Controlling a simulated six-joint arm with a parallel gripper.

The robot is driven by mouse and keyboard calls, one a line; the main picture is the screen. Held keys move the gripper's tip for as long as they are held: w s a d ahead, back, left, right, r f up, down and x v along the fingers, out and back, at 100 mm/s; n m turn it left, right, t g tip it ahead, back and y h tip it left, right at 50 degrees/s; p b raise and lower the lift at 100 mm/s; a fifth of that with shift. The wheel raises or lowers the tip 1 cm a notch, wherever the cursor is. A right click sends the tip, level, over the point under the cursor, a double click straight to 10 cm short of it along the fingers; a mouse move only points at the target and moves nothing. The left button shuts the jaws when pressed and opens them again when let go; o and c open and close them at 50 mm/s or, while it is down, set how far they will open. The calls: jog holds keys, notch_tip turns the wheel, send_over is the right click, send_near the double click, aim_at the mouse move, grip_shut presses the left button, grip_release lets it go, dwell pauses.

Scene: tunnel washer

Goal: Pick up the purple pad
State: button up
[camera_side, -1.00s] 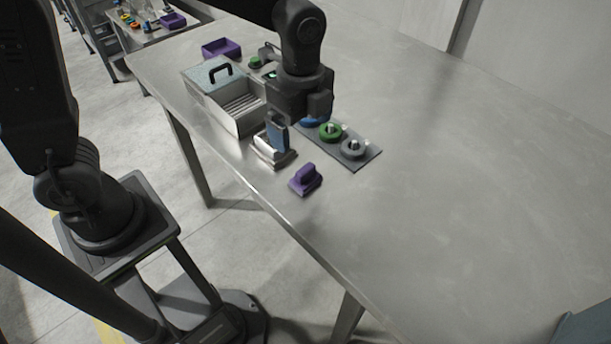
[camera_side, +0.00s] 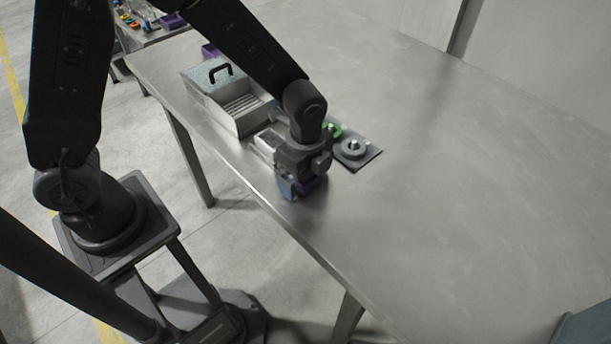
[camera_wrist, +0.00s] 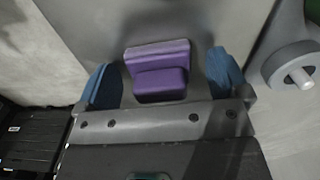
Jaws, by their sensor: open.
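The purple pad (camera_wrist: 158,70) lies on the metal table, and its raised grip stands between the two blue fingers of my gripper (camera_wrist: 162,82) in the wrist view. The fingers are apart, with a gap to the pad on both sides. In the side view my gripper (camera_side: 303,187) is low over the pad near the table's front edge. Only a small part of the purple pad (camera_side: 316,184) shows there, the rest hidden behind my gripper.
A grey plate (camera_side: 368,161) with a grey ring (camera_side: 353,148) and a green ring (camera_side: 333,130) lies just behind. A metal box (camera_side: 227,107) with a black handle stands back left.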

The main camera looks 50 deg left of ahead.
jog(key=shift+c, duration=0.2)
jog(key=c, duration=1)
jog(key=shift+o, duration=0.2)
notch_tip(320, 180, up, 4)
jog(key=shift+r, duration=0.25)
jog(key=a+r, duration=0.2)
jog(key=a, duration=0.2)
jog(key=s+a+r, duration=0.1)
jog(key=a+r, duration=0.1)
jog(key=a, duration=0.1)
jog(key=a+r, duration=0.2)
jog(key=a, duration=0.2)
jog(key=shift+s+a+r, duration=0.15)
jog(key=shift+a+r, duration=0.05)
jog(key=shift+a, duration=0.1)
